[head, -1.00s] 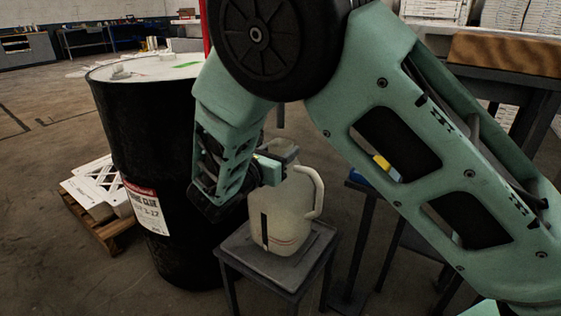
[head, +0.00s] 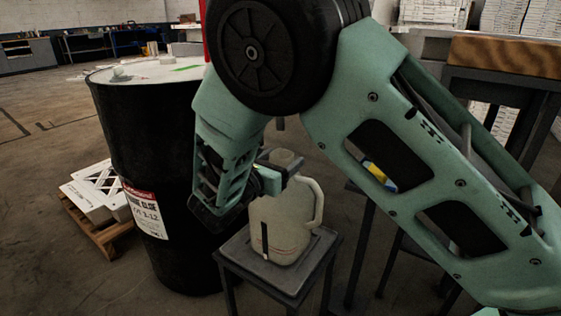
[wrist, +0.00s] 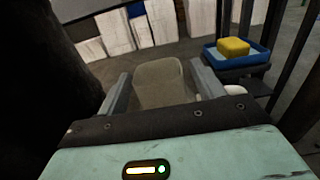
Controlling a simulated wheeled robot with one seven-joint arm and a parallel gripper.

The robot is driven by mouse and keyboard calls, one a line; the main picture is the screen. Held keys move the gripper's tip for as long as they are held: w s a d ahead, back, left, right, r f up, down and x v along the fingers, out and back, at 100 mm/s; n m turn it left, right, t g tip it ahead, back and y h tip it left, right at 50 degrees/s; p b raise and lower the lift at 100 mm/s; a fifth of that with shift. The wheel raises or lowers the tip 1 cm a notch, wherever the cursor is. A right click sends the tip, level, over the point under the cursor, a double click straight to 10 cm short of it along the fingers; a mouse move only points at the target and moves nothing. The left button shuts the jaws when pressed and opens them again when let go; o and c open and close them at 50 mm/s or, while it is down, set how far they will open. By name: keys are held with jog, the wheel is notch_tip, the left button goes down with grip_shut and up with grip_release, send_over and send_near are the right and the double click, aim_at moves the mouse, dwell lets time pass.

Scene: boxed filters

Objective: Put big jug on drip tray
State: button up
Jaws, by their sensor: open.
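The big jug (head: 285,222), a pale cream plastic jug with a side handle, stands upright on a small dark stand. Under it is a dark grey square surface with a raised edge (head: 251,270), which looks like the drip tray. My gripper (head: 282,172) is at the jug's upper part, coming from the left. In the wrist view the jug's top (wrist: 158,82) lies between the two open fingers of my gripper (wrist: 162,88). Whether the fingers touch the jug is unclear. My arm covers much of the space behind the jug.
A large black drum (head: 150,190) with a white label stands close on the left. A pallet with white boards (head: 98,190) lies beyond it. A blue tray (wrist: 222,58) holding a yellow block (wrist: 233,46) sits to the right of the jug in the wrist view.

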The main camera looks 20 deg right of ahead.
jog(key=p+v, duration=0.3)
jog(key=v, duration=0.9)
jog(key=s+d+f+m+g+y, duration=0.1)
jog(key=s+d+m+g+y, duration=0.25)
jog(key=s, duration=0.25)
jog(key=s+d+m+g+y, duration=0.2)
jog(key=s+d+m+g, duration=0.15)
jog(key=s+g, duration=0.2)
jog(key=s+a+r+m+y, duration=0.1)
jog(key=s+m+y, duration=0.4)
jog(key=s, duration=0.2)
jog(key=s+a+r+m+g+y, duration=0.1)
jog(key=s+m+y, duration=0.3)
jog(key=s, duration=0.4)
jog(key=shift+a+m+g+y, duration=0.3)
jog(key=shift+a+m+y, duration=0.05)
jog(key=shift+a+m, duration=0.45)
jog(key=shift+r, duration=0.1)
notch_tip(320, 180, up, 29)
jog(key=p, duration=2.8)
